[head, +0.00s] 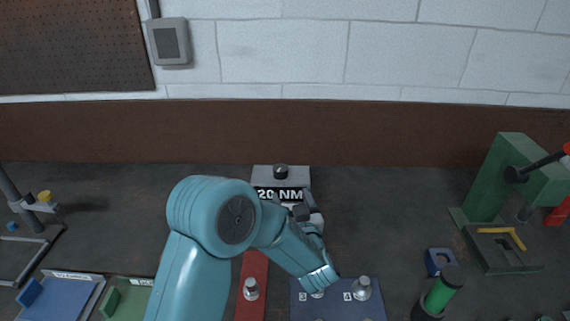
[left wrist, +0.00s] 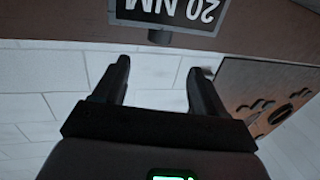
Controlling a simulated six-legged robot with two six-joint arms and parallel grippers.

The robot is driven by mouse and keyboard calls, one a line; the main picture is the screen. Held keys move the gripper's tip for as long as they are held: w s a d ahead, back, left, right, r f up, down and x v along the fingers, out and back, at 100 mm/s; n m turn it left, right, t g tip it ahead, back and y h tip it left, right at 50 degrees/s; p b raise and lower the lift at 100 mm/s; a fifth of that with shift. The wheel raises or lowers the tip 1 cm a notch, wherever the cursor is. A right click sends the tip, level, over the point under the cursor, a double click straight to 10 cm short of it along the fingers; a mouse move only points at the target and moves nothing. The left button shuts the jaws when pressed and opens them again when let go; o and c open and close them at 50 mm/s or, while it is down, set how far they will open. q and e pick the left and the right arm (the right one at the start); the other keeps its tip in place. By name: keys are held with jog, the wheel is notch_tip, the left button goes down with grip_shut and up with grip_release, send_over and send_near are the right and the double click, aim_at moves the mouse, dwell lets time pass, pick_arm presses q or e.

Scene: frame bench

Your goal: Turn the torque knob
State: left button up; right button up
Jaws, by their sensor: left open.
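The torque knob (head: 281,171) is a small dark round knob on top of a grey unit (head: 262,178) with a "20 NM" display (head: 280,194), at the back of the bench. My left gripper (head: 308,211) is just in front of the unit's right side, partly hidden by its own wrist. In the left wrist view the display (left wrist: 172,10) shows upside down. A dark stub (left wrist: 160,38), apparently the knob, lies beyond the gap between my open, empty fingers (left wrist: 160,75), apart from them. My right gripper is not in view.
A red strip (head: 251,285) and a blue mat (head: 338,305) with metal pieces lie in front. A green press (head: 497,185) stands at the right. Blue (head: 75,295) and green trays (head: 125,298) are at the left. The bench right of the unit is clear.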

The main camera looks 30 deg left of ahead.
aim_at(282, 173)
pick_arm(q)
jog(key=p+x, duration=0.3)
jog(key=x, duration=0.7)
jog(key=shift+w+a, duration=0.25)
jog(key=shift+w+a+f, duration=0.15)
jog(key=shift+w+a, duration=0.25)
jog(key=shift+s, duration=0.1)
jog(key=shift+c, duration=0.3)
